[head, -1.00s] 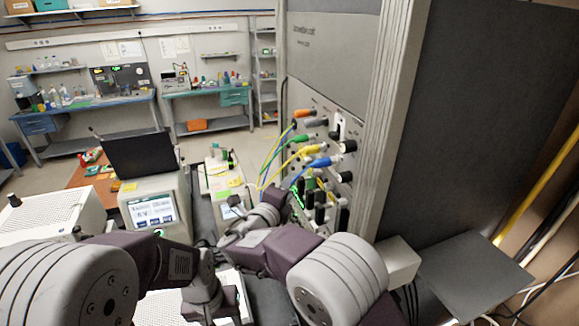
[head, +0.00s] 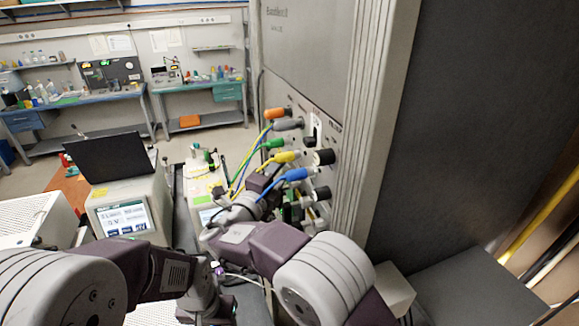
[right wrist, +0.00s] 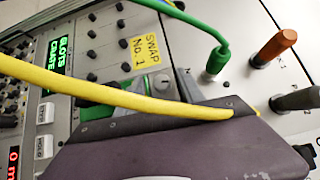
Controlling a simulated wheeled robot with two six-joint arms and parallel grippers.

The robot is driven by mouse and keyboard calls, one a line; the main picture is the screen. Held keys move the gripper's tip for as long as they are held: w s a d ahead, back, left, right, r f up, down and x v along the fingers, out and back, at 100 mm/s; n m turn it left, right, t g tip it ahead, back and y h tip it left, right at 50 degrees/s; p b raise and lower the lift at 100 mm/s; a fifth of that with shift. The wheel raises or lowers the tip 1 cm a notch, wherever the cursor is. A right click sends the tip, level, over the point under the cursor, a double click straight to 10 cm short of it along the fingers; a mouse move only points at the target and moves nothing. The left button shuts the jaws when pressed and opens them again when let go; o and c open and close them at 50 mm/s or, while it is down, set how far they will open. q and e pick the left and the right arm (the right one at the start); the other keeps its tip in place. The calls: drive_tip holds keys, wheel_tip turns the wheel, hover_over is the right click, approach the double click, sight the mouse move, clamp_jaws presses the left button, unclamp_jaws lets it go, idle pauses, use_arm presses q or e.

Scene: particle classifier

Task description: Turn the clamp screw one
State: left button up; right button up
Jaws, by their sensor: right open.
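My right gripper (head: 266,182) is open beside the cabinet's front panel, among the cables. In the right wrist view, its purple body fills the bottom and a yellow cable (right wrist: 120,95) crosses in front of it. Black knobs (head: 324,157) stand out from the panel; another (head: 322,193) is lower. A small round grey part (right wrist: 162,83) shows just beyond the gripper, beside a yellow "SWAP No. 1" label (right wrist: 139,49). I cannot tell which part is clamp screw one. My left gripper (head: 212,300) is low in the middle; its jaws are unclear.
Orange (head: 277,113), grey (head: 287,124), green (head: 272,144), yellow (head: 286,156) and blue (head: 296,174) plugs stick out of the panel, several with cables. A screen instrument (head: 122,218) and a black laptop-like screen (head: 107,157) stand left.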

drive_tip(key=shift+s+a+r, duration=0.25)
drive_tip(key=shift+s, duration=0.15)
drive_tip(key=shift+w+d+f, duration=0.1)
drive_tip(key=shift+w+d, duration=0.1)
drive_tip(key=shift+c, duration=0.8)
drive_tip(key=shift+w+d, duration=0.15)
clamp_jaws()
drive_tip(key=shift+f+b, duration=0.3)
drive_tip(key=shift+b, duration=0.25)
drive_tip(key=m+t+b, duration=0.1)
drive_tip(key=b, duration=0.1)
drive_tip(key=m+t+h+b, duration=0.1)
drive_tip(key=m+b, duration=0.1)
drive_tip(key=shift+f+b, duration=0.35)
drive_tip(key=shift+m+t+h+b, duration=0.5)
drive_tip(key=shift+m+h+b, duration=0.2)
drive_tip(key=shift+m+b, duration=0.3)
use_arm(q)
wheel_tip(320, 180, down, 9)
drive_tip(key=b, duration=0.1)
drive_tip(key=shift+r, duration=0.15)
use_arm(e)
drive_tip(key=shift+r+m+h, duration=0.1)
drive_tip(key=shift+m+h, duration=0.5)
drive_tip(key=shift+m, duration=0.1)
use_arm(q)
drive_tip(key=shift+d, duration=0.1)
